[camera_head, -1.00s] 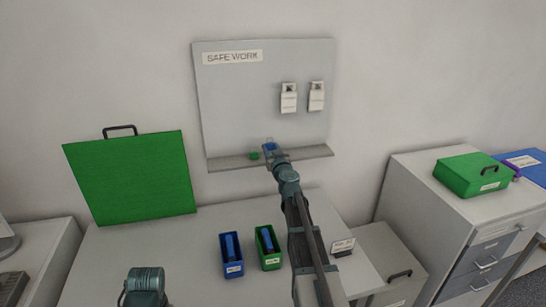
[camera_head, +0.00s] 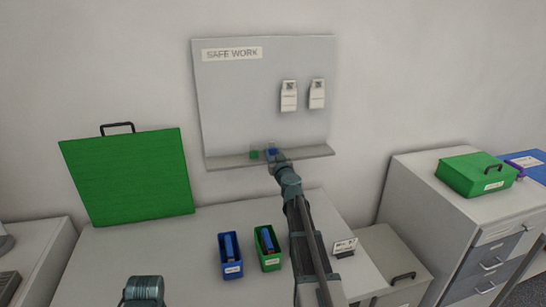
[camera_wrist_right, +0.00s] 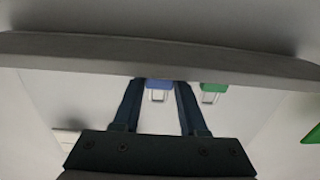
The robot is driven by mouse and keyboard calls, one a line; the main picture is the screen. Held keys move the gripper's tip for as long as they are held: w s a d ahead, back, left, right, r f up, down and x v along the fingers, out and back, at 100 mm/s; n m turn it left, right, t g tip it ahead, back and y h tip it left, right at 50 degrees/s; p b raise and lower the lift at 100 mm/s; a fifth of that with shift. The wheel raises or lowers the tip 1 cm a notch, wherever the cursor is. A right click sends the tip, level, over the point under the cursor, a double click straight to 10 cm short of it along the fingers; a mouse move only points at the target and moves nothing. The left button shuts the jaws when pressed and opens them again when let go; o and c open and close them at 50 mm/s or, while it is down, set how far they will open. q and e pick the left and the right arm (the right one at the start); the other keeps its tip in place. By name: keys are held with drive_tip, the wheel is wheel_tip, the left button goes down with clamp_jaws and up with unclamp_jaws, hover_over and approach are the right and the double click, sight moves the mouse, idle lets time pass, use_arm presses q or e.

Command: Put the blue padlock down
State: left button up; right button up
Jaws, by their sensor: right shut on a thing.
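The blue padlock (camera_head: 272,152) is at the narrow grey shelf of the SAFE WORK board, held at the end of my right arm. My right gripper (camera_head: 273,156) is shut on it. In the right wrist view the blue padlock (camera_wrist_right: 160,84) sits between the two fingertips, its pale shackle showing. The shelf (camera_head: 308,153) is right by it; I cannot tell whether its underside touches. A green padlock (camera_head: 254,155) stands on the shelf just left of it, apart from it; it also shows in the wrist view (camera_wrist_right: 212,88).
Two white tags (camera_head: 289,97) hang on the board (camera_head: 240,100) above the shelf. A blue bin (camera_head: 232,270) and a green bin (camera_head: 271,263) stand on the table below. A large green case (camera_head: 127,178) is at left. The shelf's right part is clear.

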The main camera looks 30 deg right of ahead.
drive_tip(key=shift+f, duration=0.25)
drive_tip(key=o, duration=1.1)
drive_tip(key=shift+r, duration=0.1)
drive_tip(key=shift+r, duration=0.25)
drive_tip(key=v, duration=1.2)
drive_tip(key=shift+f, duration=0.1)
drive_tip(key=shift+s+f, duration=0.1)
